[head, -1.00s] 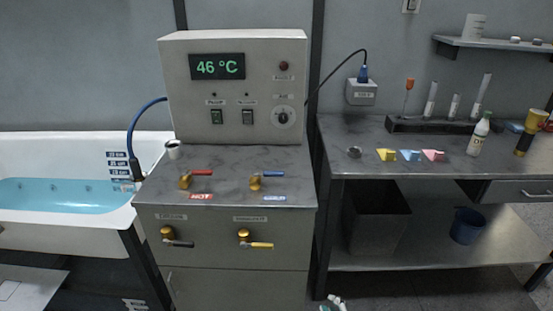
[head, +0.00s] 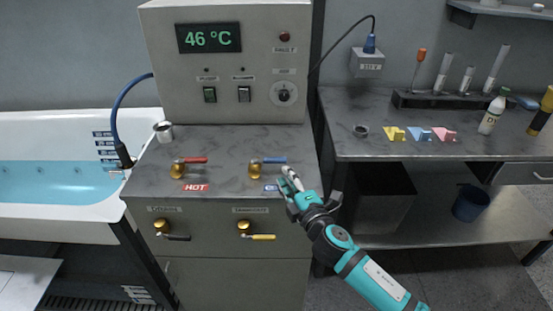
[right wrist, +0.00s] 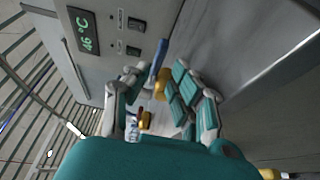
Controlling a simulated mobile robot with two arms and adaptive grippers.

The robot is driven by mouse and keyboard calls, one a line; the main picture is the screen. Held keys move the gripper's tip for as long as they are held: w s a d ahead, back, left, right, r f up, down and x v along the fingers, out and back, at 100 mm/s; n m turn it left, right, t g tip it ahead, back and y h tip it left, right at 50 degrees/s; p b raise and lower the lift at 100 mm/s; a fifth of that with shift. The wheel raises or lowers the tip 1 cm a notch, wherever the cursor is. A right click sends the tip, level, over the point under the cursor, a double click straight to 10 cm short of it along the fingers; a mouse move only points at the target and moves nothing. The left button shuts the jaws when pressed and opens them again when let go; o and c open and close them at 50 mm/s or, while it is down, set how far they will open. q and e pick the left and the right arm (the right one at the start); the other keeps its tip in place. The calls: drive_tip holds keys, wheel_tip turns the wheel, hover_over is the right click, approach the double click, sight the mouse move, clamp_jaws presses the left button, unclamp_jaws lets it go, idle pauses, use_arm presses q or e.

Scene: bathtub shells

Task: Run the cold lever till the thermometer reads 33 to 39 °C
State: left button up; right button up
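The thermometer display (head: 208,38) on the panel reads 46 °C, and it also shows sideways in the right wrist view (right wrist: 85,30). The cold lever has a blue handle (head: 274,160) on a brass valve (head: 255,171), with a blue label partly hidden by my gripper. My right gripper (head: 289,178) is just in front of and right of this lever. In the right wrist view its fingers (right wrist: 158,98) are apart, with the blue handle (right wrist: 156,62) beyond and between them, not clamped. The hot lever has a red handle (head: 194,160) above the HOT label. My left gripper is out of view.
The tub (head: 60,215) with blue water stands at the left. A metal cup (head: 163,131) is on the counter's back left. Two lower valves have a black handle (head: 177,238) and a yellow handle (head: 263,237). A workbench (head: 350,148) with small items is at the right.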

sight(278, 163)
drive_tip(key=x, duration=0.7)
drive_tip(key=shift+w, duration=0.15)
drive_tip(key=shift+w+a, duration=0.2)
drive_tip(key=shift+w, duration=0.15)
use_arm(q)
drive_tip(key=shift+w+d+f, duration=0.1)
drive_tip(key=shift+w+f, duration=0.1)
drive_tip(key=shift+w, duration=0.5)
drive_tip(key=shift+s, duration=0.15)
use_arm(e)
clamp_jaws()
